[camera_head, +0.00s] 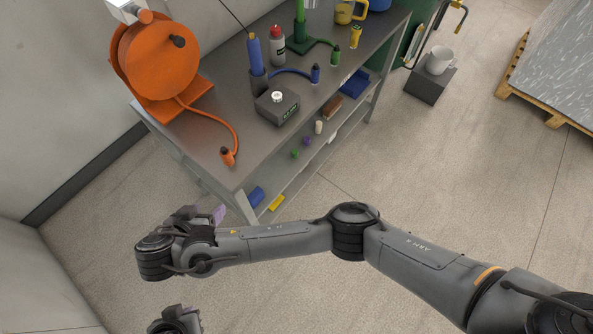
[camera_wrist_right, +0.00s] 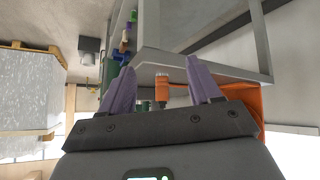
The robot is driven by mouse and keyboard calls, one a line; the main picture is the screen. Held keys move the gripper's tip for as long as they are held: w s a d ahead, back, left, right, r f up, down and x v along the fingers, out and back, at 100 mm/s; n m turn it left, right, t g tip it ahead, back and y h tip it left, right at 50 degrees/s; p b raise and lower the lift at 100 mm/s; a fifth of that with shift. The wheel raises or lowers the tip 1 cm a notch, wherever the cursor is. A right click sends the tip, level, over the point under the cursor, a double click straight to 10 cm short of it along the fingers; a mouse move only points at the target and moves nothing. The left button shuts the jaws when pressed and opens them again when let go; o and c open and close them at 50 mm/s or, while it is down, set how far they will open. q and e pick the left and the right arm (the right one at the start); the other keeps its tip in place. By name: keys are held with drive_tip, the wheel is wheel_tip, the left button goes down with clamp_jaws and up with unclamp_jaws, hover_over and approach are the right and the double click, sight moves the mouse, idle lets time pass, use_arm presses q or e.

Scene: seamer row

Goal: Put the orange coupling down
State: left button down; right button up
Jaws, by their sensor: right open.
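The orange coupling (camera_head: 228,155) rests on the grey bench top near its front left corner, joined to the orange hose (camera_head: 207,113) from the reel. My right gripper (camera_head: 220,214) is off the bench's near corner, open and empty, its purple fingers partly hidden by my arm. In the right wrist view the coupling (camera_wrist_right: 162,88) shows in the gap between the open fingers (camera_wrist_right: 160,82), beyond the tips and apart from them as far as I can tell. A dark part of mine at the bottom edge of the head view may be the left gripper (camera_head: 176,320); its fingers are not visible.
The orange hose reel (camera_head: 160,62) stands at the bench's left end. A grey box (camera_head: 277,104), blue coupling (camera_head: 315,74), green coupling (camera_head: 335,56) and grey bottle (camera_head: 277,46) stand farther along. A lower shelf (camera_head: 290,180) holds small parts. The floor in front is clear.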

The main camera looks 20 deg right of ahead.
drive_tip(key=s+d+f+n+g+y, duration=0.4)
drive_tip(key=s+d+f+y, duration=0.15)
drive_tip(key=s, duration=0.35)
drive_tip(key=s+d+n, duration=0.1)
drive_tip(key=s+d, duration=0.4)
drive_tip(key=d, duration=0.8)
drive_tip(key=s+d+n, duration=0.2)
drive_tip(key=s+d, duration=0.4)
drive_tip(key=d, duration=0.7)
drive_tip(key=shift+t, duration=0.3)
wheel_tip(320, 180, up, 38)
drive_tip(key=p, duration=3.8)
drive_tip(key=shift+a, duration=0.1)
